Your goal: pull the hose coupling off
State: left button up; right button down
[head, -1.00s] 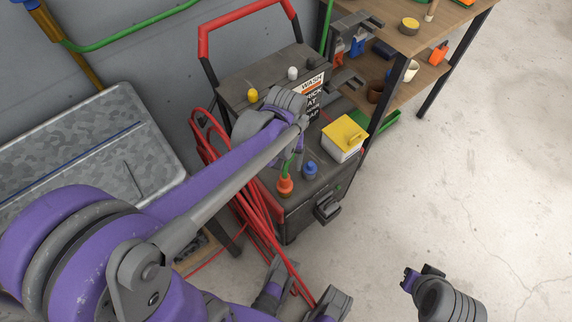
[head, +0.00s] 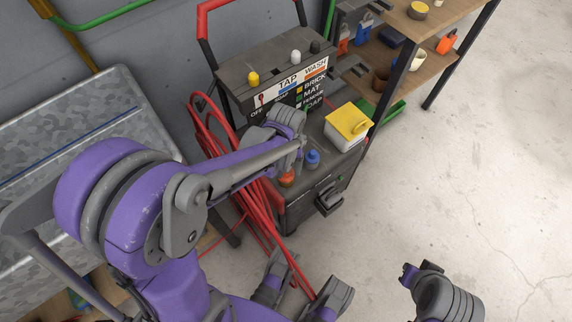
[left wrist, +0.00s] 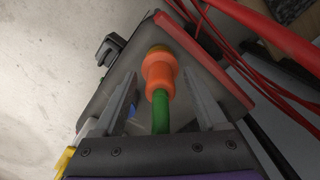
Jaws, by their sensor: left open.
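The orange hose coupling (left wrist: 159,72) stands on the cart's dark lower deck, with the green hose (left wrist: 161,112) running from it toward my palm. In the head view only a little of the coupling (head: 287,179) shows below my left wrist, and the hose there is hidden. My left gripper (left wrist: 160,88) is open, with one finger on each side of the coupling and hose, and gaps show on both sides. In the head view the gripper (head: 286,128) is over the cart, its fingers mostly hidden. My right arm's end (head: 432,288) is low at the right; its finger opening is unclear.
The washer cart (head: 262,78) has a labelled panel and red handle. A blue cap (head: 312,158) and a white box with yellow lid (head: 349,121) sit near the coupling. Red hoses (head: 215,135) hang at the cart's left. A shelf (head: 425,75) stands behind; the right floor is clear.

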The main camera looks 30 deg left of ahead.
pick_arm(q)
grip_shut()
dwell(0.6)
